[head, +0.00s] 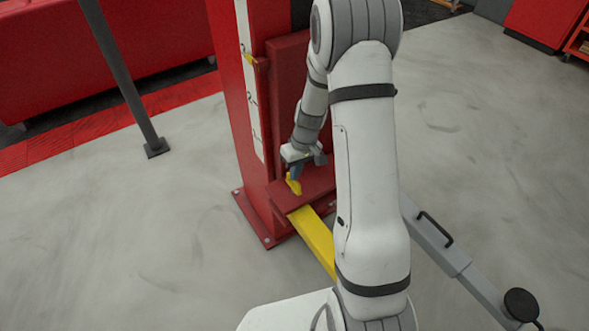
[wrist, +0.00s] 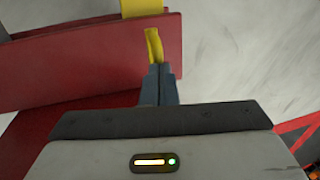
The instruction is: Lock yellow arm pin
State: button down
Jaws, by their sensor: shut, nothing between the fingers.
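The yellow arm (head: 314,238) reaches out low from the red lift carriage, partly hidden behind my own arm. Its end also shows at the top of the wrist view (wrist: 142,7). A small yellow pin (head: 293,185) stands over the red carriage plate, and it shows in the wrist view (wrist: 153,46) just beyond the fingertips. My gripper (head: 295,173) is above the pin, with its blue-grey fingers (wrist: 159,72) shut and empty. The fingertips are at or very near the pin's end; I cannot tell whether they touch it.
The red column (head: 236,120) rises beside my gripper. A grey lift arm (head: 437,245) with a black handle and a round pad (head: 521,304) extends at the right. A dark slanted post (head: 120,75) stands at the left. The floor around is mostly clear.

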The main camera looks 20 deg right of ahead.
notch_tip(320, 180, down, 3)
jog(key=b, duration=0.3)
jog(key=shift+f, duration=0.1)
jog(key=shift+s, duration=0.1)
notch_tip(320, 180, up, 14)
jog(key=d+p, duration=0.2)
jog(key=p, duration=0.1)
jog(key=shift+w+d, duration=0.3)
jog(key=shift+d, duration=0.05)
dwell(0.4)
